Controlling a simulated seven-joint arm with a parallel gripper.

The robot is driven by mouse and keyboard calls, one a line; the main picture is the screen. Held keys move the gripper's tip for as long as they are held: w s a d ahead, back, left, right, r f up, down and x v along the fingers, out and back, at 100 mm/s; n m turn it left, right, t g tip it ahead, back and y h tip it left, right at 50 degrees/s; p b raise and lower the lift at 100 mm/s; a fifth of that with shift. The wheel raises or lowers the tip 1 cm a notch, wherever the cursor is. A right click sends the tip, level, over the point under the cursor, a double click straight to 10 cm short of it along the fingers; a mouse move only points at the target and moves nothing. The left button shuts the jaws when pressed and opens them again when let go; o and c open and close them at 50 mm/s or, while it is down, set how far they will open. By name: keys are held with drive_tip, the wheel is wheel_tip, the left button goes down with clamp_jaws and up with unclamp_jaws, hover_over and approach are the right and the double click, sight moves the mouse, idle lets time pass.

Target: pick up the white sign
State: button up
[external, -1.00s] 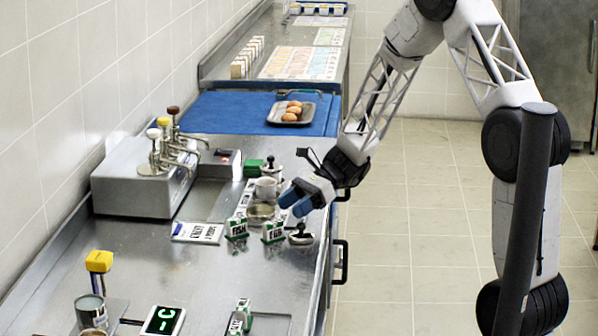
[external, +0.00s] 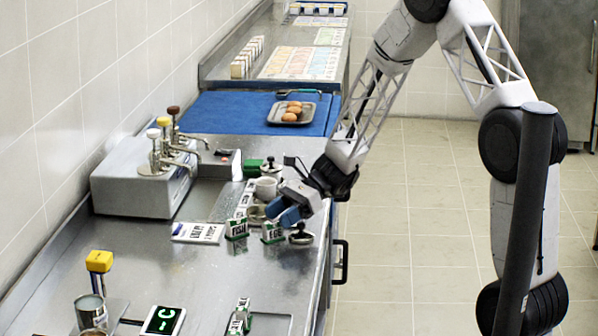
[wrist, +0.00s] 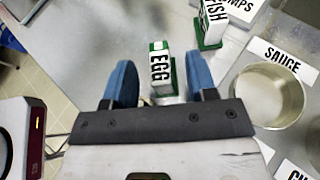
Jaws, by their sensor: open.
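A small white sign lettered EGG (external: 273,232) stands upright on a green base on the steel counter. It also shows in the wrist view (wrist: 161,68), between my two blue fingers. A similar white sign lettered FISH (external: 236,229) stands just left of it, and it shows at the upper right in the wrist view (wrist: 212,22). My gripper (external: 283,212) is open, with its fingertips just above and behind the EGG sign in the external view. I cannot tell whether a finger touches the sign.
A round metal pan (wrist: 268,95) and a flat SAUCE label (wrist: 281,56) lie right of my gripper in the wrist view. A knobbed metal lid (external: 300,237) sits close right of the EGG sign. A flat white label (external: 198,233) lies left. Bare counter (external: 190,270) is in front.

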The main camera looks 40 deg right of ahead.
sight(269, 223)
drive_tip(key=shift+x, duration=1.75)
clamp_jaws()
drive_tip(key=shift+r, duration=0.15)
drive_tip(key=shift+r, duration=0.7)
wheel_tip(269, 223, up, 2)
drive_tip(key=shift+r, duration=0.1)
drive_tip(key=s+d+r, duration=0.1)
drive_tip(key=s+d, duration=0.2)
drive_tip(key=s, duration=1.2)
drive_tip(key=shift+s, duration=0.4)
drive_tip(key=shift+r, duration=0.1)
